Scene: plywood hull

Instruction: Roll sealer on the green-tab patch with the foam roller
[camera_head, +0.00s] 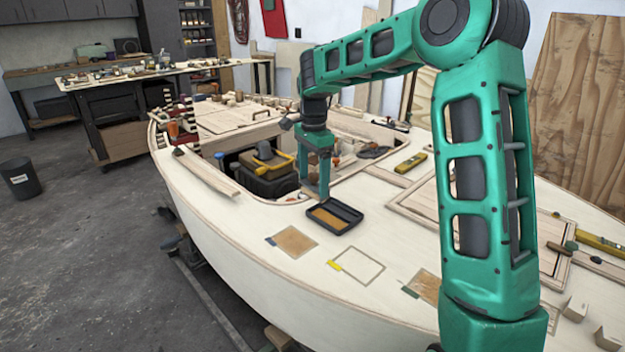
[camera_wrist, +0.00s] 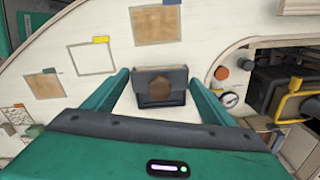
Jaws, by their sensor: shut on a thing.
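My gripper (camera_head: 325,197) points down at the dark sealer tray (camera_head: 347,211), which has a brown floor and lies on the pale hull deck. The tray also shows between my fingers in the wrist view (camera_wrist: 143,98). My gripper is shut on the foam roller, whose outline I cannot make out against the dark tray. The green-tab patch (camera_head: 428,286) is a tan square right of the tray, partly behind my arm, with its green tab (camera_head: 410,292) at its left. The same patch shows at left in the wrist view (camera_wrist: 42,86).
A blue-tab tan patch (camera_head: 296,241) and a yellow-tab pale outlined patch (camera_head: 358,266) lie on the deck near the tray. A hull opening with a black toolbox (camera_head: 268,180) is behind left. Small wooden blocks (camera_head: 576,308) stand at right. The deck around the patches is clear.

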